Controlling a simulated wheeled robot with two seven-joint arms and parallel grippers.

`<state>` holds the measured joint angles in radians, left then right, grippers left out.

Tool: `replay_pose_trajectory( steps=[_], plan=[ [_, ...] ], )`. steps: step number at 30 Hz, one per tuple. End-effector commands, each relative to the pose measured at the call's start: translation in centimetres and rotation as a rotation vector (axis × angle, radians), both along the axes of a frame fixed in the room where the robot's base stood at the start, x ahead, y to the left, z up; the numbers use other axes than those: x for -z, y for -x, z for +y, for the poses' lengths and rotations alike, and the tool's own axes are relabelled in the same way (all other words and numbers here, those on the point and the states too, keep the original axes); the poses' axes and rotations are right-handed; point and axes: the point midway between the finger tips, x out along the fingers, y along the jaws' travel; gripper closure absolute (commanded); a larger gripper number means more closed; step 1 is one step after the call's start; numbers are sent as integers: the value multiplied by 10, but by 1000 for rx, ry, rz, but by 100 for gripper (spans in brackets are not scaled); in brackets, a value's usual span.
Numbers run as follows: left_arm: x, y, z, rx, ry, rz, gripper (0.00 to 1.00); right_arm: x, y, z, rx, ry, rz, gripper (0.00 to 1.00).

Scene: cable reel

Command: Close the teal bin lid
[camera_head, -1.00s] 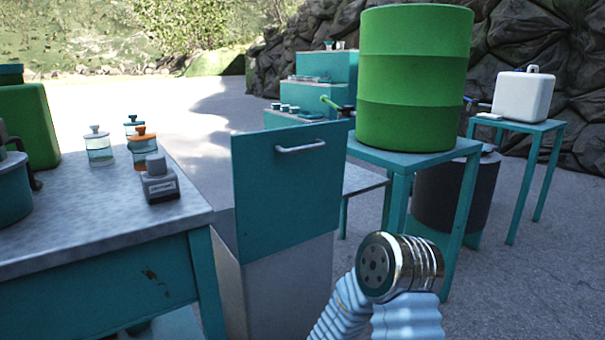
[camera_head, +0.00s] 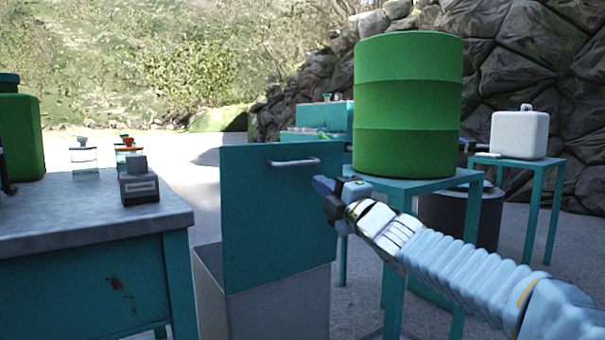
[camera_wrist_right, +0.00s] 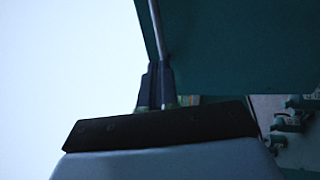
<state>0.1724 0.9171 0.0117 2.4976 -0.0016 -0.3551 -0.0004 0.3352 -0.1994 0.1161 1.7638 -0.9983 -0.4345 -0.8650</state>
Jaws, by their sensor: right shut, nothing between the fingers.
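The teal bin lid (camera_head: 265,225) stands upright above the grey bin (camera_head: 285,310), with a metal bar handle (camera_head: 295,163) near its top edge. My right gripper (camera_head: 320,186) is at the lid's right side, below and right of the handle. It is shut and empty. In the right wrist view the dark fingers (camera_wrist_right: 158,70) are close together beside the teal lid (camera_wrist_right: 240,50), along its edge. I cannot tell whether they touch it. The bin's opening is mostly hidden by the lid.
A metal-topped table (camera_head: 80,222) with jars and a grey device (camera_head: 138,184) is at left. A green drum (camera_head: 408,105) stands on a teal table (camera_head: 425,183) behind my right arm. A white container (camera_head: 519,135) is farther right.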

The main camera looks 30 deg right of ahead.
Motion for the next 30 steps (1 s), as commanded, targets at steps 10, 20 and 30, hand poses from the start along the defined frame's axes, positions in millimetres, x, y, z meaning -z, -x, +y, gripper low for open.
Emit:
replay_pose_trajectory(
  steps=[10,20,30],
  plan=[
    [-4,0,0,0,0,1,0,-16,-63,4,-1,-5,1,100],
    [-5,0,0,1,0,2,0,-21,-79,5,-1,-4,1,100],
    [-9,0,0,2,0,2,0,-23,-80,5,-1,-3,6,100]
  ],
)
